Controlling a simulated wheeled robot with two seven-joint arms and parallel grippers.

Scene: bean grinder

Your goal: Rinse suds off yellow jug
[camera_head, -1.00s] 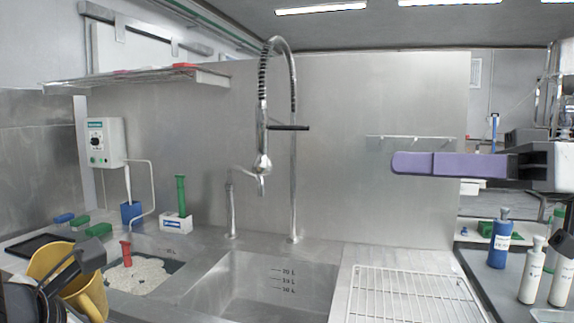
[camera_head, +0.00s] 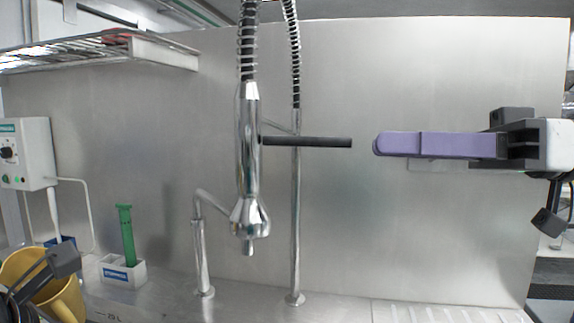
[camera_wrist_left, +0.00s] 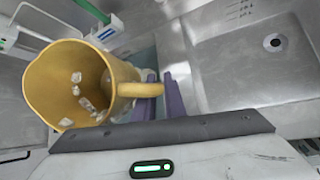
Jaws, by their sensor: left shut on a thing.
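The yellow jug (camera_head: 62,301) is at the lower left of the head view, partly behind my left arm and cut by the frame edge. In the left wrist view the jug (camera_wrist_left: 50,82) lies tilted with its mouth towards the camera, and white suds (camera_wrist_left: 84,104) cling inside. My left gripper (camera_wrist_left: 166,92) is shut on its handle. The spray tap (camera_head: 250,190) hangs in mid-view with a black lever (camera_head: 310,142) pointing right. My right gripper (camera_head: 378,144) is level with the lever, its purple tip a little to the right of it. Its opening is hidden edge-on.
The sink basin (camera_wrist_left: 245,60) with its drain shows in the left wrist view. A smaller tap (camera_head: 201,250), a white holder with a green brush (camera_head: 126,235) and a control box (camera_head: 25,155) stand left. A wire shelf (camera_head: 150,52) juts out above.

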